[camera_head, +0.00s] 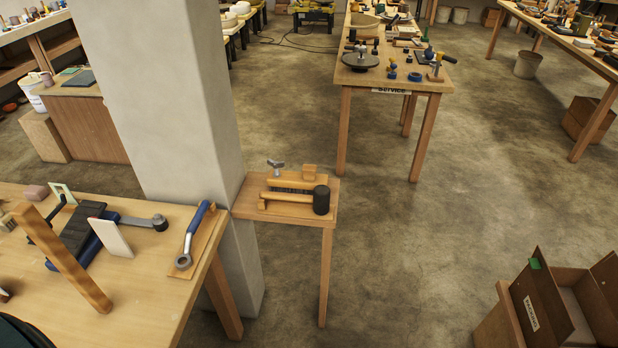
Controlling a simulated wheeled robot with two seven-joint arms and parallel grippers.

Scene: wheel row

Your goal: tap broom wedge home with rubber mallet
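A rubber mallet lies on the small wooden side table (246,209) beside the pillar. Its black head (321,200) is at the right and its pale wooden handle (286,197) points left. On the workbench (150,285) at the left, a wooden bar (62,258) slants across a dark and blue tool that looks like a vise (82,232). I cannot tell whether this bar belongs to the broom. A thin pale plate (111,238) stands beside it. I cannot make out the wedge for certain. Neither of my grippers is in view.
A blue-handled ring tool (195,235) lies on a board near the workbench's right edge. A concrete pillar (160,90) rises behind the bench. A long table (400,82) marked "service" stands farther back. An open box (548,310) is at the lower right. The middle floor is clear.

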